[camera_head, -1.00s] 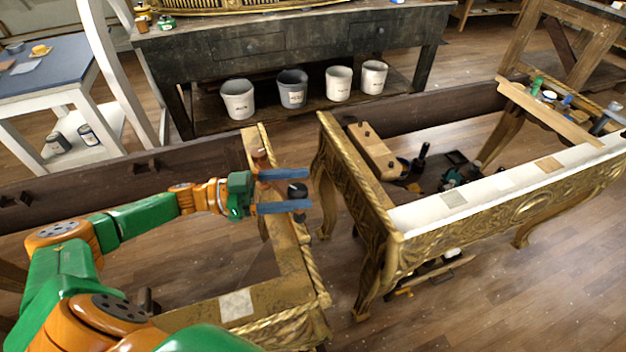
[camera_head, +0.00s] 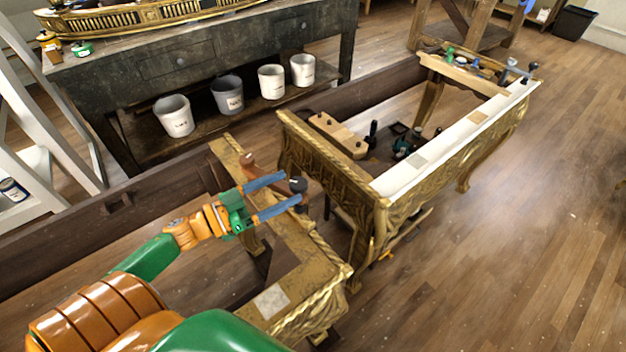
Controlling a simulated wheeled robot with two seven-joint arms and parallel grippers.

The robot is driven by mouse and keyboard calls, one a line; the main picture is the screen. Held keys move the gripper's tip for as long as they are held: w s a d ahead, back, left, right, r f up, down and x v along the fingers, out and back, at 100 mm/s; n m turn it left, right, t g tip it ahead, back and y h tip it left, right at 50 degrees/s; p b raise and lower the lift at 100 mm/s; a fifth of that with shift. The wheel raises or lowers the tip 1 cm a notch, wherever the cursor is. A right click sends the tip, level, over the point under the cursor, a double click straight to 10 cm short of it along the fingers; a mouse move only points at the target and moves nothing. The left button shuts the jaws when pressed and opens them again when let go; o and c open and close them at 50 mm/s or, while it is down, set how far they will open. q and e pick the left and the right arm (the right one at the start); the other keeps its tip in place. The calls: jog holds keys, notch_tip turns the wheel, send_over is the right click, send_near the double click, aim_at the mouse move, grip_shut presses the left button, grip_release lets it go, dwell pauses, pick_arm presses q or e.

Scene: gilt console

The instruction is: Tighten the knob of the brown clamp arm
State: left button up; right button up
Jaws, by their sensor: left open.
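A dark round knob (camera_head: 297,185) stands at the inner edge of the gilt frame on the near side. A reddish-brown piece (camera_head: 248,163), which looks like part of the brown clamp arm, shows just beyond my upper finger; the fingers hide how it joins the knob. My left gripper (camera_head: 291,189) is open, its two blue fingers reaching in from the left with the knob between their tips. I cannot tell whether either finger touches it. My right gripper is not in view.
The near gilt frame (camera_head: 272,300) lies under my left gripper. A gilt console with a white top strip (camera_head: 420,160) stands to the right, holding tools and a wooden block (camera_head: 338,135). Several white and grey buckets (camera_head: 174,116) sit on a dark bench's shelf behind. Floor at right is clear.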

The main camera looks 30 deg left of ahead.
pick_arm(q)
jog(key=x, duration=0.7)
jog(key=shift+w+f+p, duration=0.3)
jog(key=shift+p, duration=0.15)
grip_shut()
jog(key=shift+s+d+m+g+h+b, duration=0.25)
jog(key=shift+m+g+h+b, duration=1.2)
jog(key=shift+b, duration=1)
jog(key=shift+s+d+m+g+h+b, duration=0.25)
jog(key=shift+m+g+h+b, duration=1.2)
jog(key=shift+b, duration=1.05)
jog(key=shift+s+d+m+g+h+b, duration=0.15)
jog(key=shift+s+m+g+h+b, duration=0.15)
jog(key=shift+m+g+h+b, duration=1.35)
jog(key=shift+n+y+b, duration=0.55)
jog(key=shift+b, duration=0.2)
